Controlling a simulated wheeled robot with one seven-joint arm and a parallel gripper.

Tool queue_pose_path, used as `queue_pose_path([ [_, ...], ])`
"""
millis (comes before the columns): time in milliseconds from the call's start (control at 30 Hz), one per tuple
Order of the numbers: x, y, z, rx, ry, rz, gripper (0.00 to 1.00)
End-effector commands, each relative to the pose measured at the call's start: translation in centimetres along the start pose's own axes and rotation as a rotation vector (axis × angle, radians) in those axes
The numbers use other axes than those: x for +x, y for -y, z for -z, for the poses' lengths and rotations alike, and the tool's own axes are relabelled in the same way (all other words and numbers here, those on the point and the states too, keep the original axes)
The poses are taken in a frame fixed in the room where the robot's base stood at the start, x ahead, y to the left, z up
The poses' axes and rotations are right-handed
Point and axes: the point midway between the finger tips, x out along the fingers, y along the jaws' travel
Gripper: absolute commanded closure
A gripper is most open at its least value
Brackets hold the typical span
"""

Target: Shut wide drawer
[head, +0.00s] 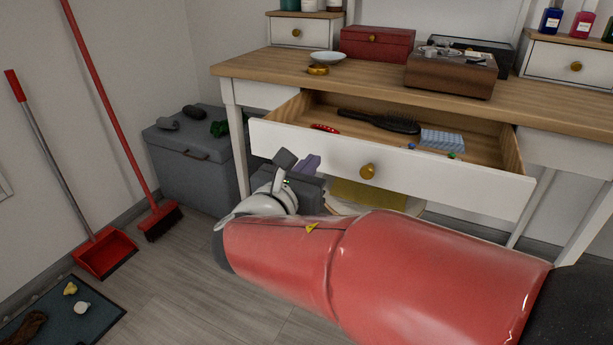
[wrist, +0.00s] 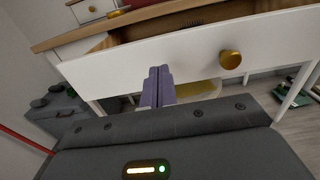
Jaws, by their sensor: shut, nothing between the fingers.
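The wide drawer (head: 450,181) of the white dressing table is pulled well out. Its white front has a round gold knob (head: 367,171), and a hairbrush (head: 380,121) and other small items lie inside. In the wrist view the drawer front (wrist: 175,60) spans the upper middle, with the knob (wrist: 230,60) right of my fingers. My gripper (head: 309,163) is in front of the drawer face, left of the knob. The purple fingers (wrist: 158,86) are together and empty, overlapping the lower part of the front in the picture. I cannot tell whether they touch it.
The wooden tabletop (head: 300,71) holds a red box (head: 377,43), a brown wooden box (head: 450,73) and a small dish (head: 327,58). A grey storage box (head: 190,165) stands left of the table. A red broom (head: 161,219) and dustpan (head: 105,251) lean at the left wall.

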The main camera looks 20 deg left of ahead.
Motion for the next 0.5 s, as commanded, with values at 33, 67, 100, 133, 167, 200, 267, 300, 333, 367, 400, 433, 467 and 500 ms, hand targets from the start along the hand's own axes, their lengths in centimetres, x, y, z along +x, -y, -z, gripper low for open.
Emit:
queue_pose_path([
  [33, 0.9, 0.0, 0.1, 0.0, -0.001, 0.003, 1.0],
  [67, 1.4, 0.0, 0.1, 0.0, 0.0, 0.003, 1.0],
  [100, 1.9, 0.1, 0.1, 0.001, 0.0, 0.003, 1.0],
  [133, 2.2, 0.1, 0.1, 0.001, -0.001, 0.003, 1.0],
  [167, 2.5, 0.1, 0.1, 0.001, -0.001, 0.002, 1.0],
  [200, 2.9, 0.0, 0.1, 0.001, 0.0, 0.002, 1.0],
  [267, 3.2, 0.0, 0.1, 0.001, 0.0, 0.001, 1.0],
  [300, 3.4, 0.0, 0.0, 0.001, -0.001, 0.001, 1.0],
  [333, 3.5, 0.0, 0.0, 0.001, -0.001, 0.001, 1.0],
  [367, 3.5, 0.0, 0.0, 0.001, -0.001, 0.001, 1.0],
  [400, 3.6, 0.0, 0.0, 0.001, -0.001, 0.001, 1.0],
  [433, 3.6, 0.0, 0.0, 0.001, -0.001, 0.001, 1.0],
  [467, 3.6, 0.0, 0.0, 0.001, -0.001, 0.001, 1.0],
  [500, 3.6, 0.0, 0.0, 0.001, -0.001, 0.001, 1.0],
])
